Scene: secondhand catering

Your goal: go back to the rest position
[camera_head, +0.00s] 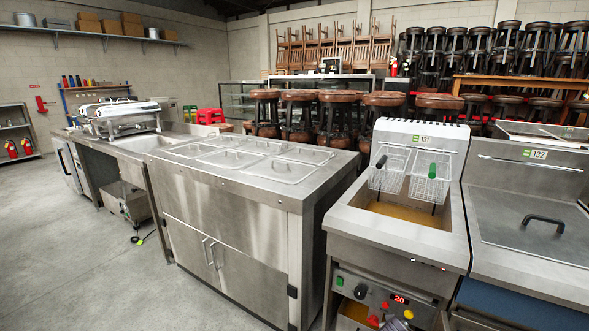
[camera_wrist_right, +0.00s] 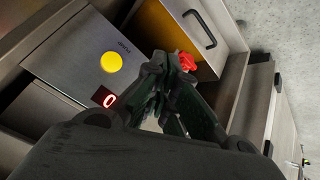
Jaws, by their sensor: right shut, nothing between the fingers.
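My right gripper (camera_wrist_right: 166,68) is shut and empty in the right wrist view. It is in front of a fryer's metal control panel (camera_wrist_right: 75,55), between a round yellow button (camera_wrist_right: 111,62) and a red knob (camera_wrist_right: 187,61) that sits partly behind its fingers. I cannot tell whether the fingertips touch anything. In the head view, the fryer marked 131 (camera_head: 447,243) stands at the lower right with a lit red display (camera_head: 399,299). A small greyish shape shows at the bottom edge below that panel; I cannot tell what it is. My left gripper is in neither view.
A steel counter with lidded wells (camera_head: 240,219) stands left of the fryer. Two wire baskets (camera_head: 430,178) hang over the oil. A covered fryer marked 132 (camera_head: 530,226) stands at the right. Stacked stools (camera_head: 305,112) fill the back. The floor (camera_head: 60,250) at the left is clear.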

